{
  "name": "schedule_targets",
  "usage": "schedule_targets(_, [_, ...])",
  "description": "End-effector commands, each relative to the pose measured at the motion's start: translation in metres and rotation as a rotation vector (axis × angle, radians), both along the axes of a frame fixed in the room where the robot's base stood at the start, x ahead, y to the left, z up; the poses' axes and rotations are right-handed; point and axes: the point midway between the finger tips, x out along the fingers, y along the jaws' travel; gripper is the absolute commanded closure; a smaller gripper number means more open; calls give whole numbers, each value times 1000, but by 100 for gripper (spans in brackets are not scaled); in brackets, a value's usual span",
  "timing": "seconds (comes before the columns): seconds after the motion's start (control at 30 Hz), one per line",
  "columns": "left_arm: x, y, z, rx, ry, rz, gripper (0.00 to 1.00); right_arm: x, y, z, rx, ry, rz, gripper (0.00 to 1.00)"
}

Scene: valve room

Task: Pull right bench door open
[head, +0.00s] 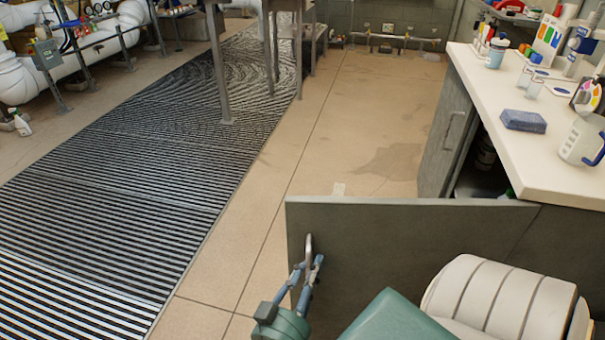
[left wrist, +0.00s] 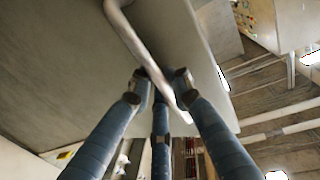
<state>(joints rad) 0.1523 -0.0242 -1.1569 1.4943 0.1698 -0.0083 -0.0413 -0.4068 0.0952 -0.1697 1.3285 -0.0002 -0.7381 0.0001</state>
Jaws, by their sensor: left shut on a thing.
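The right bench door (head: 400,235) is a grey panel in the head view. It stands swung out from the bench, its free edge to the left, its hinge side near the bench's front. Its metal bar handle (head: 309,243) is near the free edge; the left wrist view shows the bar (left wrist: 140,45) running down between the fingers. My left gripper (head: 307,272) is shut on this handle. The fingers (left wrist: 160,95) close around the bar's lower part in the left wrist view. My right gripper is not in view.
The white bench top (head: 490,95) holds a blue sponge (head: 523,121), a white mug (head: 582,142) and bottles. Another grey door (head: 445,140) with a handle is beyond the dark opening, where items show inside. The tan floor (head: 330,130) left of the bench is clear beside a striped grating (head: 130,200).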

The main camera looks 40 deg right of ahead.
Motion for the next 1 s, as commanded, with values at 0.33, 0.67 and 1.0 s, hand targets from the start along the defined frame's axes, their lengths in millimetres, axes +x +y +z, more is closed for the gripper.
schedule_targets(0.33, [2, 0, 2, -2, -5, 1, 100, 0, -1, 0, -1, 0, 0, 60])
schedule_targets(0.67, [1, 0, 1, -2, -3, 0, 65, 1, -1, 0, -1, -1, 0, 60])
schedule_targets(1.0, [-9, 20, 0, 1, -2, -1, 65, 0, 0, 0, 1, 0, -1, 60])
